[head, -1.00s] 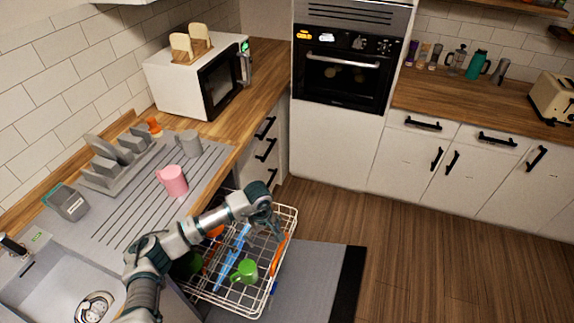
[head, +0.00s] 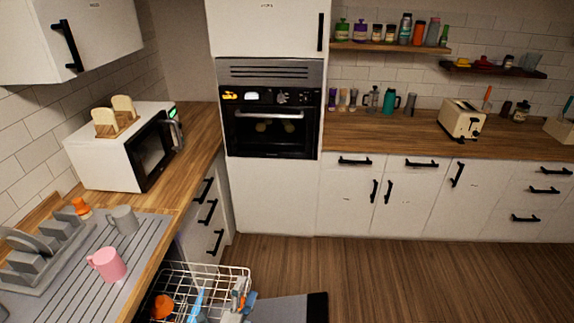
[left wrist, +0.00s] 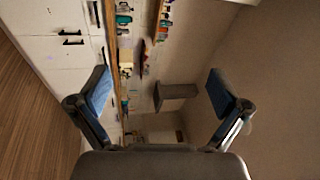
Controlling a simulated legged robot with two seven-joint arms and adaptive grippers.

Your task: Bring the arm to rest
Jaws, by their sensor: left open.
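That view is turned sideways and looks across the room to the cabinets and shelves. My right gripper is in neither view.
The white wire dishwasher rack (head: 207,268) is pulled out, holding an orange item (head: 161,306) and a blue item (head: 196,305). A pink mug (head: 107,264) and grey mug (head: 123,219) stand on the drainboard. Floor (head: 400,270) is clear on the right.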

